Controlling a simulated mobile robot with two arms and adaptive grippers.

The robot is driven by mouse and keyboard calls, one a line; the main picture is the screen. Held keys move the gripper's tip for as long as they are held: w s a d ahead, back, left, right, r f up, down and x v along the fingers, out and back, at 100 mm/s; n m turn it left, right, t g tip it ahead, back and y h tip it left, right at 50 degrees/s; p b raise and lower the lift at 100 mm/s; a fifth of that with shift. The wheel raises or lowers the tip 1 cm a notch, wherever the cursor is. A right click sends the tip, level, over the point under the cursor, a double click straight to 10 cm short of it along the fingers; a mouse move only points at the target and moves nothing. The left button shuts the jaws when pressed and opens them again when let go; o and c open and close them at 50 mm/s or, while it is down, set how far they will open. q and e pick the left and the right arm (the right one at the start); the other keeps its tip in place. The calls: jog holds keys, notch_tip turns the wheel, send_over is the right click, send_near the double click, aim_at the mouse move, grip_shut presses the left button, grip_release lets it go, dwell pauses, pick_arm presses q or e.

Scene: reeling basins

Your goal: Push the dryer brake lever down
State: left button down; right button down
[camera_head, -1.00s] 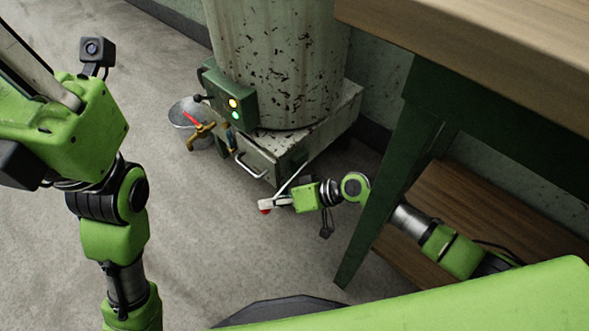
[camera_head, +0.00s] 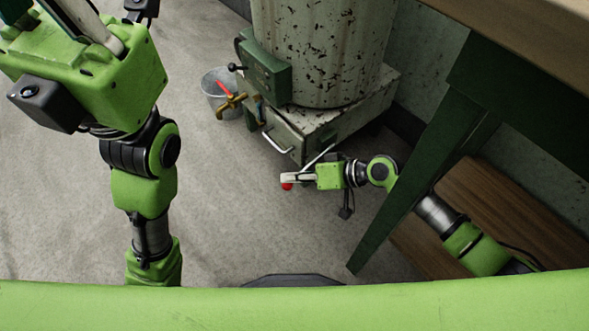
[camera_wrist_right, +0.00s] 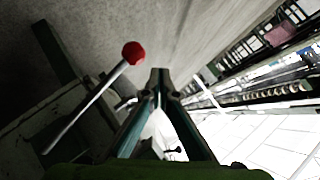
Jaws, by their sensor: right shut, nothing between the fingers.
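The dryer (camera_head: 320,50) is a speckled pale drum on a green-grey base. Its brake lever, a thin metal rod with a red ball knob (camera_head: 286,187), slants out from the base low over the floor. My right gripper (camera_head: 287,177) is shut and empty, right at the knob and covering part of it. In the right wrist view the knob (camera_wrist_right: 133,53) shows left of the shut fingertips (camera_wrist_right: 161,74), with the rod running down to the left; whether they touch is unclear. My left gripper (camera_head: 95,28) is partly in view at upper left, fingers cut off by the frame.
A green control box (camera_head: 263,70) with a black-knobbed handle sits on the dryer. A brass tap (camera_head: 231,102) stands by a metal bucket (camera_head: 218,80). A green table leg (camera_head: 420,180) and wooden shelf (camera_head: 500,215) flank my right arm.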

notch_tip(320, 180, up, 8)
jog(key=shift+f, duration=0.15)
jog(key=shift+w, duration=0.1)
dwell(0.5)
